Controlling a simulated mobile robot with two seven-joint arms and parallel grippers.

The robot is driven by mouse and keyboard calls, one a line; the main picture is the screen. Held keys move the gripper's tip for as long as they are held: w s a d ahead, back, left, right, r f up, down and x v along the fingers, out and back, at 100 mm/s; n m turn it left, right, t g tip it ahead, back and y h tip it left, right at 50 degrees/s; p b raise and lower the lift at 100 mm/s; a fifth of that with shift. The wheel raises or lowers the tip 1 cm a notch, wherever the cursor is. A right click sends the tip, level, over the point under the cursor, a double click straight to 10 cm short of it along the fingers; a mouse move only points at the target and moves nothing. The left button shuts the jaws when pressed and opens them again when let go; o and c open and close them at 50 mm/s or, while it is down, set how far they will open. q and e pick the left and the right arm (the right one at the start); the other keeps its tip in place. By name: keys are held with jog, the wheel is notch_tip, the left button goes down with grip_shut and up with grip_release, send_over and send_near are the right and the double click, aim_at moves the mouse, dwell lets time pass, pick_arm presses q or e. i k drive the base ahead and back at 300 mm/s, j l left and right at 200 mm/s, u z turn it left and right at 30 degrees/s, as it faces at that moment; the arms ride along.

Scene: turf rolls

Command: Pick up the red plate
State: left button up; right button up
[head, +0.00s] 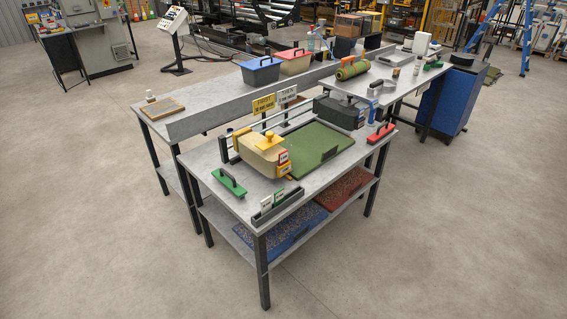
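A small red plate (380,133) with a dark handle on top lies near the right end of the front grey table (222,209), beside the right edge of a green mat (312,155). Nothing holds it. A similar green plate (229,183) with a handle lies near the left end of the same table. Neither of my grippers is in view.
A grey holder (277,207) with cards sits at the front edge. Red (345,188) and blue (283,228) trays lie on the lower shelf. The floor in front is clear.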

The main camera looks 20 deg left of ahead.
aim_at(282, 156)
jog(key=i, duration=1.1)
jog(key=u, duration=0.45)
jog(key=i+u, duration=0.1)
jog(key=u, duration=0.35)
jog(key=l+u, duration=0.15)
jog(key=u, duration=0.35)
jog(key=i+l+u, duration=0.1)
jog(key=u, duration=0.35)
